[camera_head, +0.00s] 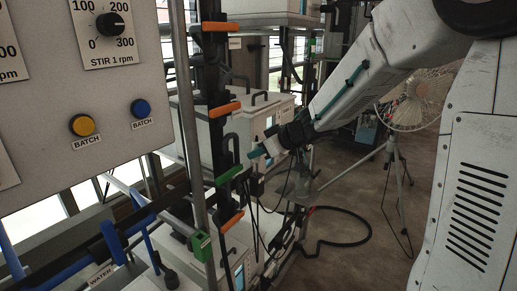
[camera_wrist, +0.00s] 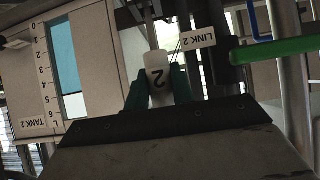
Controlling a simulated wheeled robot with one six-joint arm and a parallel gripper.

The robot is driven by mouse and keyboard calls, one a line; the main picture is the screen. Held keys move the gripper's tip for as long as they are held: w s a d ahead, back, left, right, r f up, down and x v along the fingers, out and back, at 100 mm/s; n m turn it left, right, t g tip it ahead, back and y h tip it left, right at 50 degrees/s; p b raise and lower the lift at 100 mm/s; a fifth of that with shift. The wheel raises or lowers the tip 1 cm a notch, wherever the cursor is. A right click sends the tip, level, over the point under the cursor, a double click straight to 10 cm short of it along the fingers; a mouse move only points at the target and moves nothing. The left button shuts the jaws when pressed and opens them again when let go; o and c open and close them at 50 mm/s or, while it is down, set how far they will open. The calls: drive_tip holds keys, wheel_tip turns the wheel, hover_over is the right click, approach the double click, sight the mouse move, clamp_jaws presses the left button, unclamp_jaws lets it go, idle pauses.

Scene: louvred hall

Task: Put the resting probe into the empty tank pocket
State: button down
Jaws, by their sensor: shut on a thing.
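My gripper (camera_wrist: 160,88) has dark teal fingers shut on a white piece marked 2 (camera_wrist: 157,70), which looks like the probe's head. The probe's tip and the tank pocket cannot be made out. Tank 2 (camera_wrist: 90,60), a pale box with a blue level window and a scale, is at the left of the wrist view. In the head view my gripper (camera_head: 264,150) is beside a white box-shaped tank (camera_head: 238,132), and the probe is too small to tell there.
In the head view, posts with orange and green handles (camera_head: 229,175) stand left of my gripper. Cables hang below it. A fan (camera_head: 410,112) stands at the right.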

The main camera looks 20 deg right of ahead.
drive_tip(key=shift+f, duration=1.1)
drive_tip(key=c, duration=1.1)
unclamp_jaws()
drive_tip(key=s+r, duration=0.1)
drive_tip(key=r, duration=0.1)
drive_tip(key=d+r, duration=0.1)
drive_tip(key=r, duration=0.1)
drive_tip(key=s+d+r, duration=0.1)
drive_tip(key=r, duration=0.1)
drive_tip(key=shift+s+r, duration=0.15)
drive_tip(key=shift+s, duration=0.2)
drive_tip(key=v, duration=0.7)
drive_tip(key=shift+s+d+r, duration=0.2)
drive_tip(key=shift+s+r, duration=0.05)
